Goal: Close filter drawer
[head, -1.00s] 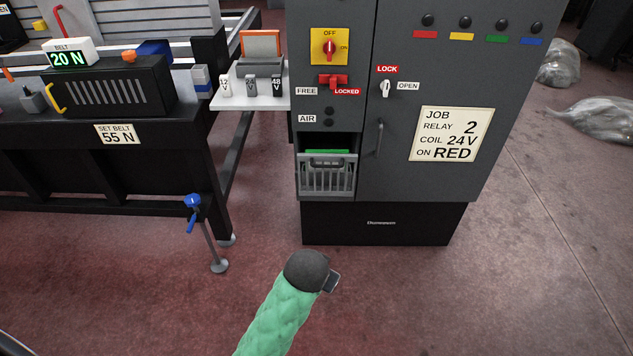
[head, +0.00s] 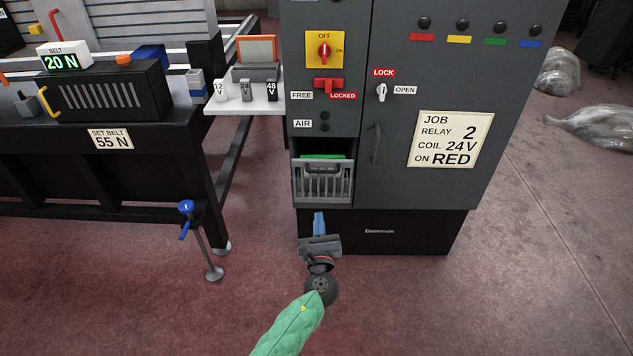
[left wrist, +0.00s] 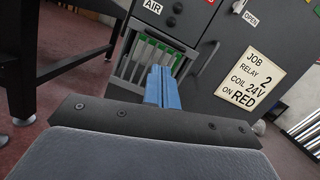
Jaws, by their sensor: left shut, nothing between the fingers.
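The filter drawer (head: 322,183) is a grey slotted front low on the left of the dark grey cabinet (head: 440,185). It stands out from the cabinet, with a green filter (head: 324,157) showing above it and a dark gap over that. In the left wrist view the drawer (left wrist: 142,62) is at upper centre, partly hidden by my fingers. My left gripper (head: 319,222) has blue fingers held together, empty, just below and in front of the drawer. It also shows in the left wrist view (left wrist: 163,85). I cannot tell that it touches the drawer. My right gripper is not in view.
A door handle (head: 376,143) is right of the drawer. A white shelf (head: 245,103) with small relays is left of the cabinet. A black bench (head: 110,160) and a blue-topped stand (head: 200,240) are at left. The floor in front is free.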

